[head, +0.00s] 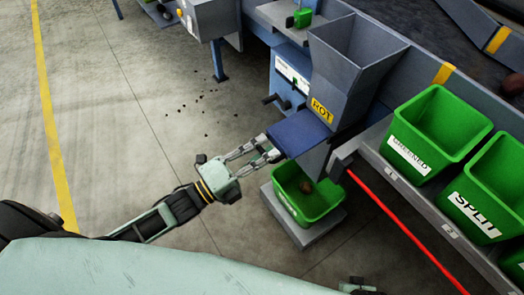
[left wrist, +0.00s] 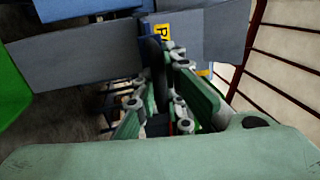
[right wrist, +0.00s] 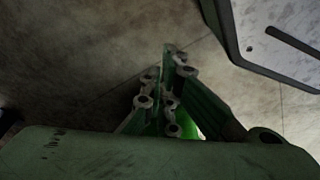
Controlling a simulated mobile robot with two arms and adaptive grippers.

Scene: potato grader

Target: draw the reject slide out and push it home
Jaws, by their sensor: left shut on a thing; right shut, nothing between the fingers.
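The reject slide appears to be the flat blue plate (head: 302,133) jutting out from under the grey hopper (head: 352,55) with the yellow label. My left gripper (head: 266,150) is shut at the plate's outer left edge; the exact part held is hidden by the fingers. In the left wrist view, my left gripper (left wrist: 170,58) has its fingers together on a dark, narrow piece, with the yellow label behind. In the right wrist view, my right gripper (right wrist: 172,52) is shut and empty above the concrete floor.
A green bin (head: 307,205) with a brown lump inside stands on a grey base below the plate. Labelled green bins (head: 437,125) sit on a shelf at right, with a red bar (head: 405,230) along it. Floor at left is open, with scattered dark crumbs.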

